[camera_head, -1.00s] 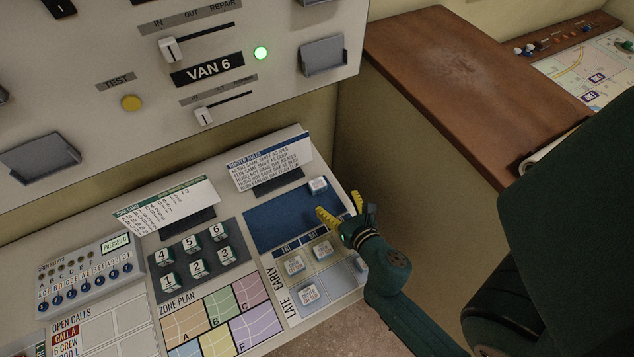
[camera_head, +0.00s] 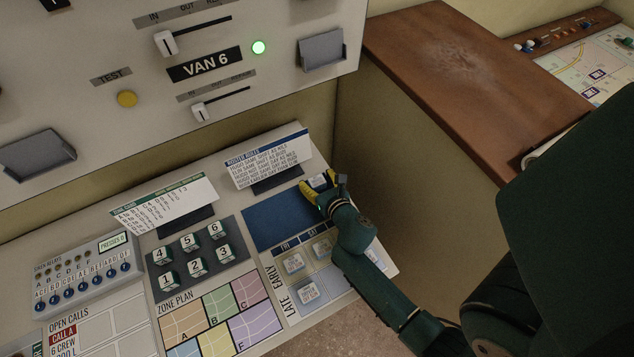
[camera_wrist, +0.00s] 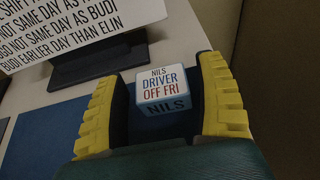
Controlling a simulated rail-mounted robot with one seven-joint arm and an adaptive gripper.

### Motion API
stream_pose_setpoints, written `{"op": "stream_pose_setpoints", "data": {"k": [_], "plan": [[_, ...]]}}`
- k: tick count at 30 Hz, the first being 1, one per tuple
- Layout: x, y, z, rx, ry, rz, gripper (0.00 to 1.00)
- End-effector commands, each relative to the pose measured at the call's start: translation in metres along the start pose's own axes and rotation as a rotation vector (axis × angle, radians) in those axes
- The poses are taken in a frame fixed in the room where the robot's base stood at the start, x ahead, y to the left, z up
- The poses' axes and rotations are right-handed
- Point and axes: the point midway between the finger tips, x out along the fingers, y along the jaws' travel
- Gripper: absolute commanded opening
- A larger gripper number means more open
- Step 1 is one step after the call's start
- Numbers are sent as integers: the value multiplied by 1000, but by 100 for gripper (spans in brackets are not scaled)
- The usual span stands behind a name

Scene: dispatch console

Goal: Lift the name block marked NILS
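The name block marked NILS (camera_wrist: 165,88) shows in the wrist view, with a white top reading "NILS DRIVER OFF FRI" and a darker front face reading NILS. It sits on the dark blue pad (camera_head: 278,222) at the console's right. My gripper (camera_wrist: 165,100) has its two yellow ribbed fingers on either side of the block. A gap seems to show at each side, so the fingers look open around it. In the head view my gripper (camera_head: 319,188) is at the pad's upper right, and the block (camera_head: 319,181) is partly hidden between the fingers.
The roster rules card (camera_head: 268,160) stands just behind the block. Other name blocks (camera_head: 293,262) lie on the roster grid in front of the pad. Numbered blocks (camera_head: 196,262) stand to the left. The console's right edge is close beside my gripper.

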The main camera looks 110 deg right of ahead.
Motion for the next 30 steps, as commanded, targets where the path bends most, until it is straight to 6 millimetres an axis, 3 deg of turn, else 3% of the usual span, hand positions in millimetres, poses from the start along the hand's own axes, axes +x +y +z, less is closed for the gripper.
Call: {"op": "stream_pose_setpoints", "data": {"k": [1,6,8,17,30], "plan": [[0,0,0,0,0,0,59],[0,0,0,0,0,0,27],[0,0,0,0,0,0,19],[-2,0,3,0,0,0,19],[-36,0,86,0,-1,1,19]]}}
